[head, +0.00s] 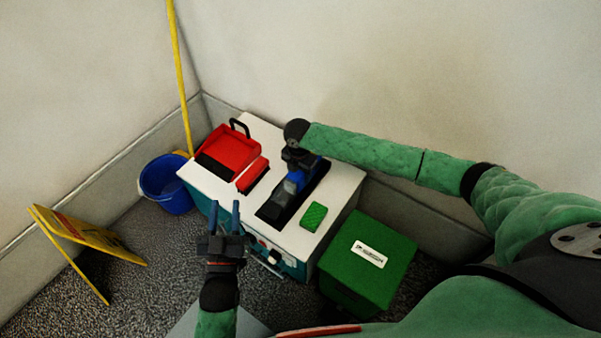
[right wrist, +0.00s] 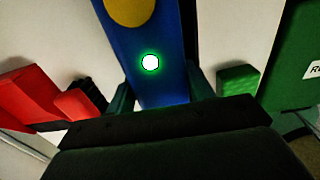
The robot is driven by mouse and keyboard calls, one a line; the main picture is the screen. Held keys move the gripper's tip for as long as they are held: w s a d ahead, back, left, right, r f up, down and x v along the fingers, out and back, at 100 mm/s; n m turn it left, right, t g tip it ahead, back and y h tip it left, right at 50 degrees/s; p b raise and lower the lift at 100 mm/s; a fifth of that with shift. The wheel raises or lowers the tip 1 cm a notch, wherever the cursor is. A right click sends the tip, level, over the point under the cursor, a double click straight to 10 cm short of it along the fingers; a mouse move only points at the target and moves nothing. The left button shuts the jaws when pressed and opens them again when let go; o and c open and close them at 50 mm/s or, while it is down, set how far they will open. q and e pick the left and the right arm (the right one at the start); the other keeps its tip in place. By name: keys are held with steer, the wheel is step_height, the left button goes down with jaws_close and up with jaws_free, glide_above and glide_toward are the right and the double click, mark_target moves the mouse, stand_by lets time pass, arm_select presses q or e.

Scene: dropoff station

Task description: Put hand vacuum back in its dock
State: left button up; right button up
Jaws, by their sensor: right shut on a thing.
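The hand vacuum is blue and dark grey (head: 296,180) and lies over a long black dock (head: 322,174) in the white top of a cabinet. My right gripper (head: 298,165) reaches down from above and is shut on the vacuum. In the right wrist view, the blue body (right wrist: 158,35) runs between my fingers, with a yellow disc and a white button lit green. The gripper hides part of the vacuum, and I cannot tell whether it sits fully in the dock. My left gripper (head: 226,212) is open and empty in front of the cabinet.
The cabinet top (head: 345,183) also holds a red dustpan (head: 228,150), a smaller red block (head: 252,174) and a green sponge (head: 314,216). A green box (head: 345,262) stands to the right. A blue bucket (head: 165,187) and a yellow floor sign (head: 85,235) stand left.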

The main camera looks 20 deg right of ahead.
arm_select(q)
steer(key=shift+f+g, duration=0.3)
steer(key=shift+f, duration=0.35)
arm_select(e)
steer(key=shift+f, duration=0.1)
steer(key=o, duration=1)
arm_select(q)
steer(key=shift+f, duration=0.45)
steer(key=shift+r, duration=0.1)
